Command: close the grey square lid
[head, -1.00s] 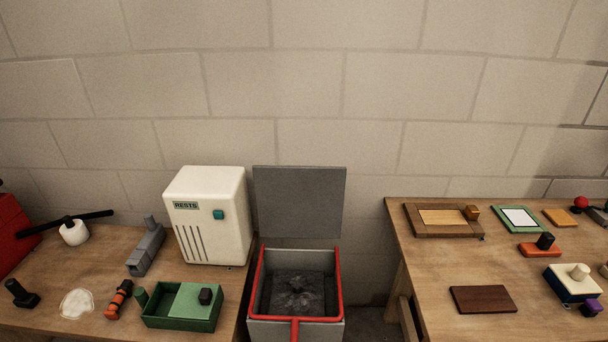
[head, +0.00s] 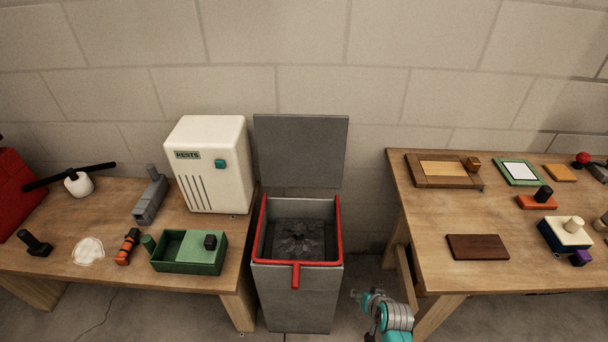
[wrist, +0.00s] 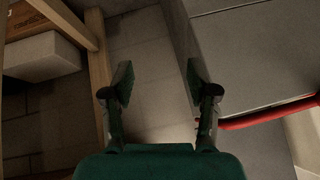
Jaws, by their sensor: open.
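The grey square lid (head: 301,151) stands upright, open, at the back of a tall grey bin (head: 297,300) in the head view. The bin has a red rim with a red tab at its front, and dark grey crumpled contents show inside. My gripper (wrist: 160,82) is open and empty in the wrist view. The bin's grey side (wrist: 245,60) and red rim (wrist: 268,115) are to the right of its fingers, apart from them. In the head view my arm shows low, right of the bin; the fingertips are not clear there.
The bin stands between a left table (head: 110,210) and a right table (head: 430,260), both with several objects. A white heater box (head: 210,165) stands close left of the lid. A wooden table leg (wrist: 95,60) and a pale block (wrist: 42,58) are left of my gripper.

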